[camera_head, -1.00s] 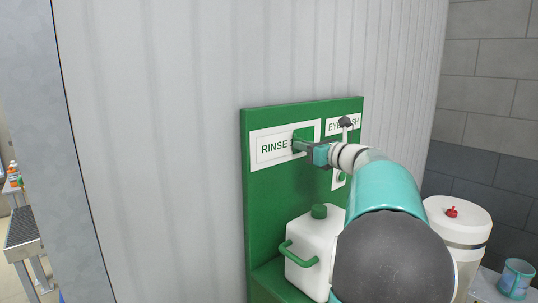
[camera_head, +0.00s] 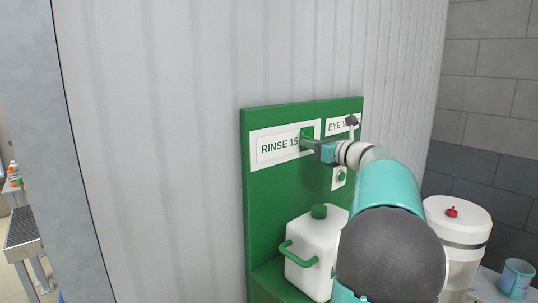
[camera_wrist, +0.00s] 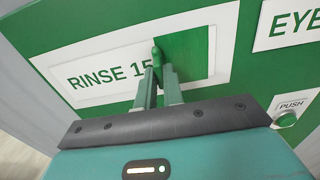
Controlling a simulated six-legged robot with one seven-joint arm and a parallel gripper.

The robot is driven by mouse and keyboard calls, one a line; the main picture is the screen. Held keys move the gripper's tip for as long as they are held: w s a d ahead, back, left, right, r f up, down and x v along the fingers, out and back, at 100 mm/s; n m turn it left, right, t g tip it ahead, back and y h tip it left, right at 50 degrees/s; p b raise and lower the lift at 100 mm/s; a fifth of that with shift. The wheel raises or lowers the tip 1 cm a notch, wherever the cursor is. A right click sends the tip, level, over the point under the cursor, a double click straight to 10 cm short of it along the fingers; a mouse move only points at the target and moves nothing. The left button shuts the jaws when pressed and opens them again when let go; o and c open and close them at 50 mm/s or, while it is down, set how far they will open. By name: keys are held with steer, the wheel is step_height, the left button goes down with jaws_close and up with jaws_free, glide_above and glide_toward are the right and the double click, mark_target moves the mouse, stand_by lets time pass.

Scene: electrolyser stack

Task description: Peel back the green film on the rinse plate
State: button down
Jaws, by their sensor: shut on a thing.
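The rinse plate (camera_head: 272,155) is a white sign on a green board, reading "RINSE 15"; it also shows in the wrist view (camera_wrist: 65,65). The green film (camera_wrist: 190,52) covers the right part of the plate, and its left edge lies just right of the "15". A small part of the film (camera_head: 308,132) shows in the head view. My gripper (camera_wrist: 160,62) is shut on the film's left edge, its fingers close to the plate. The fingers hide the end of the lettering and part of the film's edge.
The eyewash sign (camera_wrist: 288,25) is right of the plate, with a push button (camera_wrist: 287,119) below it. A white drum (camera_head: 460,225) and a cup (camera_head: 515,278) stand at right.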

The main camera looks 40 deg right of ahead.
steer(key=shift+s+d, duration=0.1)
steer(key=shift+d, duration=3.3)
steer(key=c, duration=1.5)
jaws_free()
steer(key=shift+s, duration=0.1)
steer(key=shift+o, duration=0.9)
steer(key=shift+w+a, duration=0.1)
steer(key=shift+w, duration=0.15)
steer(key=shift+s, duration=0.15)
steer(key=shift+s, duration=0.1)
steer(key=s, duration=0.6)
steer(key=shift+s, duration=0.3)
steer(key=shift+w, duration=0.1)
